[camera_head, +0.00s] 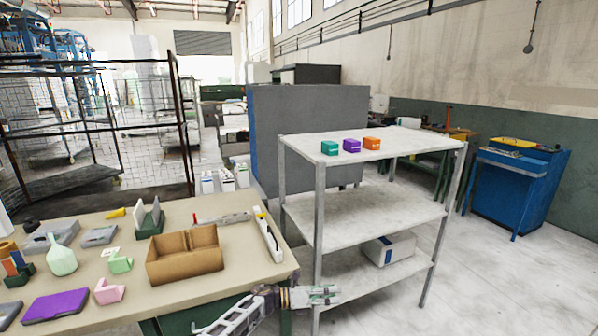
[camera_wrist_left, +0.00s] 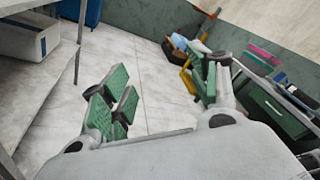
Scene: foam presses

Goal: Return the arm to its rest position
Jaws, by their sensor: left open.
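My left arm shows at the bottom of the head view. Its gripper (camera_head: 312,294) is beyond the right edge of the workbench, low in front of the white shelf rack. In the left wrist view the left gripper (camera_wrist_left: 160,92) has its green-padded fingers spread apart, with only floor and background between them. It is empty and touches nothing that I can see. My right gripper is in neither view.
The workbench (camera_head: 215,287) on the left bears a cardboard box (camera_head: 186,262) and several small parts. The white rack (camera_head: 400,206) holds a teal, a purple and an orange block on top. A white box (camera_head: 388,248) sits on its bottom shelf. Open floor lies right.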

